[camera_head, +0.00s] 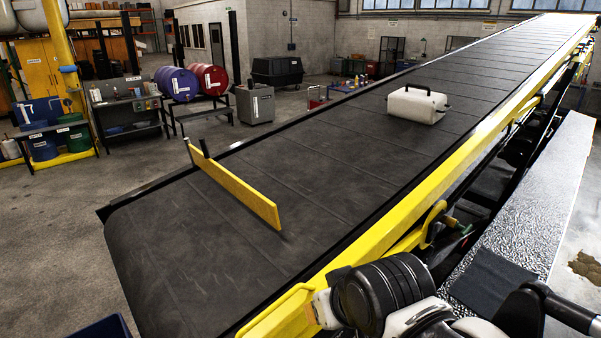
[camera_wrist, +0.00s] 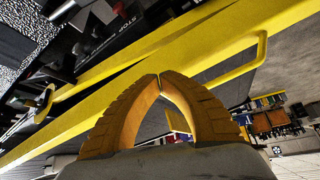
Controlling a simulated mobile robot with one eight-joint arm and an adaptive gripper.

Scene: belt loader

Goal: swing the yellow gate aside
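The yellow gate (camera_head: 238,190) is a flat bar standing on edge across the near part of the dark belt (camera_head: 330,165). Its left end meets a dark post (camera_head: 203,148) at the belt's far-left edge, and its right end stops near mid-belt. In the wrist view a small yellow piece (camera_wrist: 178,123), likely the gate, shows between my fingers, well beyond them. My gripper (camera_wrist: 160,78) has its two yellow ribbed fingers arched together, tips meeting, with nothing seen held. It is apart from the gate.
A white case (camera_head: 418,104) sits farther up the belt. A yellow side rail (camera_head: 385,237) runs along the belt's right edge, with a yellow loop handle (camera_wrist: 262,48) close beyond my fingers. A metal walkway (camera_head: 535,195) lies right of it. Belt around the gate is clear.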

